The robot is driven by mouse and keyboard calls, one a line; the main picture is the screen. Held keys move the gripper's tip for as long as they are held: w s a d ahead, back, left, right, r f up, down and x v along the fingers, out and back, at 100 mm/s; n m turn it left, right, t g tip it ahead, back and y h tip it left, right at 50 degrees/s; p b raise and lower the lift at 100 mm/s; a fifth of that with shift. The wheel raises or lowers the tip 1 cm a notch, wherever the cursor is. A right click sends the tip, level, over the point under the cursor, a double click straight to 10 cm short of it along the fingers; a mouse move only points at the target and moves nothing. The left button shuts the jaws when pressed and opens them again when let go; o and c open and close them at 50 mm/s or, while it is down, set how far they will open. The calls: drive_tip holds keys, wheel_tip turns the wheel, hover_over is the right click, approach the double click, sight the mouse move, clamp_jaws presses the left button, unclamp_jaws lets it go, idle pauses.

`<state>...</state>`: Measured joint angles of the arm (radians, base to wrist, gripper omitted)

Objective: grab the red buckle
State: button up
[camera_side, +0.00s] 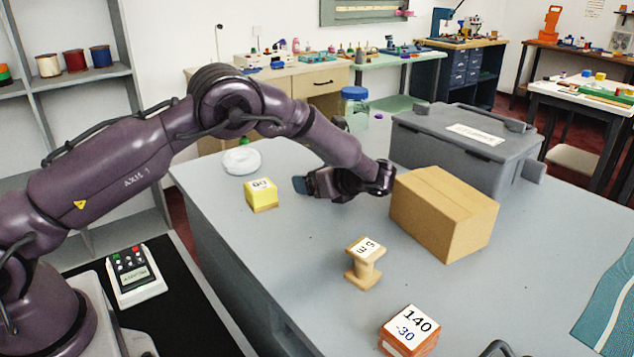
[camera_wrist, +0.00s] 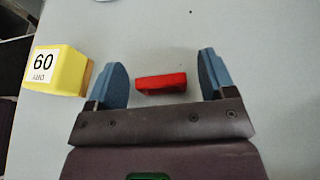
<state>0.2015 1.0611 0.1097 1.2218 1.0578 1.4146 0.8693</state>
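The red buckle (camera_wrist: 161,83) lies flat on the grey counter in the wrist view, a small red block shape between the two blue fingertips of my gripper (camera_wrist: 162,78). The fingers are spread apart, with bare counter showing between each finger and the buckle. In the side view my gripper (camera_side: 300,185) is low over the counter, left of the cardboard box. The buckle is not visible in the side view.
A yellow block marked 60 (camera_wrist: 53,71) stands close by my left finger; it also shows in the side view (camera_side: 261,195). A cardboard box (camera_side: 443,213), a grey lidded bin (camera_side: 465,145), a wooden spool (camera_side: 364,264) and an orange block (camera_side: 408,332) stand on the counter (camera_side: 300,290).

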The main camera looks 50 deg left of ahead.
drive_tip(key=c, duration=0.9)
